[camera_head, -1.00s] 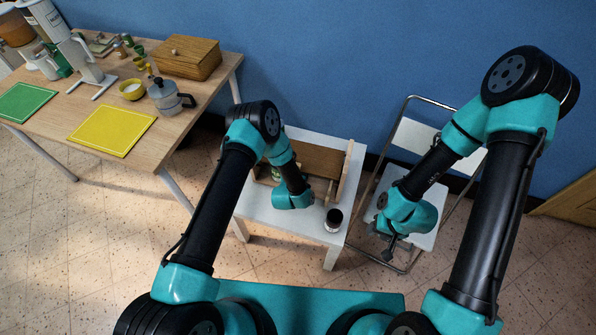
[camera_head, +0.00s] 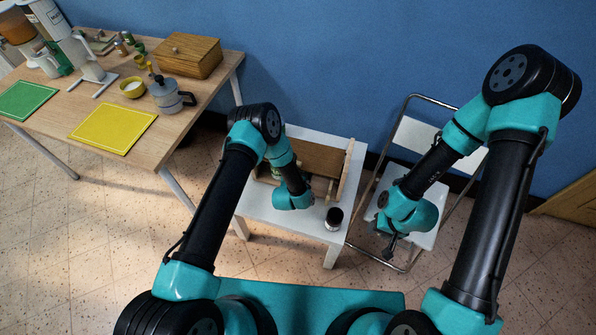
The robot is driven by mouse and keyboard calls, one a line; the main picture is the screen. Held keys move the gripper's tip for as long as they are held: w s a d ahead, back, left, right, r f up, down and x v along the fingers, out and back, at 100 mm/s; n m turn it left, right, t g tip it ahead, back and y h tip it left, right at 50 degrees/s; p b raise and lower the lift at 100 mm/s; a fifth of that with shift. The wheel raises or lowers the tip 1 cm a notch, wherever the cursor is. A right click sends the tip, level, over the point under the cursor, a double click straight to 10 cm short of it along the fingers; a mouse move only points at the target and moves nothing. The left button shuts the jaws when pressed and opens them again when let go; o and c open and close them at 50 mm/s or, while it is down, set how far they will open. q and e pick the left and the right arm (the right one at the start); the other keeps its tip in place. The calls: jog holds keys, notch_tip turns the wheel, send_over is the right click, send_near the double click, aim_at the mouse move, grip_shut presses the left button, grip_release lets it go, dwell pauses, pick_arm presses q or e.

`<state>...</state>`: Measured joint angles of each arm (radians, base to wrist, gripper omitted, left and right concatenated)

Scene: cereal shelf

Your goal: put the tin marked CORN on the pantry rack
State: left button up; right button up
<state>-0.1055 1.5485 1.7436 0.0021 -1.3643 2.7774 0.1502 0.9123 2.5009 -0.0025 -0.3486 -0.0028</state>
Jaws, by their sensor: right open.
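The wooden pantry rack (camera_head: 320,158) stands on a small white table, partly covered by my left arm. A small tin with a dark top (camera_head: 334,217) stands upright on the table near its front right corner, outside the rack. Its marking cannot be read. Another tin with some green (camera_head: 275,172) shows at the rack's left part, mostly hidden by my left arm. My left wrist is above the front of the rack, left of the dark-topped tin, and hides its gripper. My right gripper (camera_head: 391,246) is open and empty, over the front of the chair, right of the tin.
A white folding chair (camera_head: 414,134) stands right of the white table (camera_head: 255,209). At the left, a wooden table holds a yellow mat (camera_head: 112,130), a green mat (camera_head: 25,100), a moka pot (camera_head: 166,97) and a wooden box (camera_head: 188,56). A blue wall is behind.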

pick_arm(q)
jog(key=shift+r, duration=0.15)
jog(key=v, duration=1.2)
jog(key=shift+a, duration=0.1)
dwell(0.3)
jog(key=s+a+r+m+g, duration=0.4)
jog(key=s+m, duration=0.5)
jog(key=m, duration=0.6)
jog(key=s+a+r+m+g, duration=0.4)
jog(key=s+a+m+g, duration=0.4)
jog(key=m, duration=0.8)
jog(key=shift+s+a+r+m+g+h, duration=0.3)
jog(key=shift+a+g, duration=0.4)
jog(key=shift+a, duration=0.45)
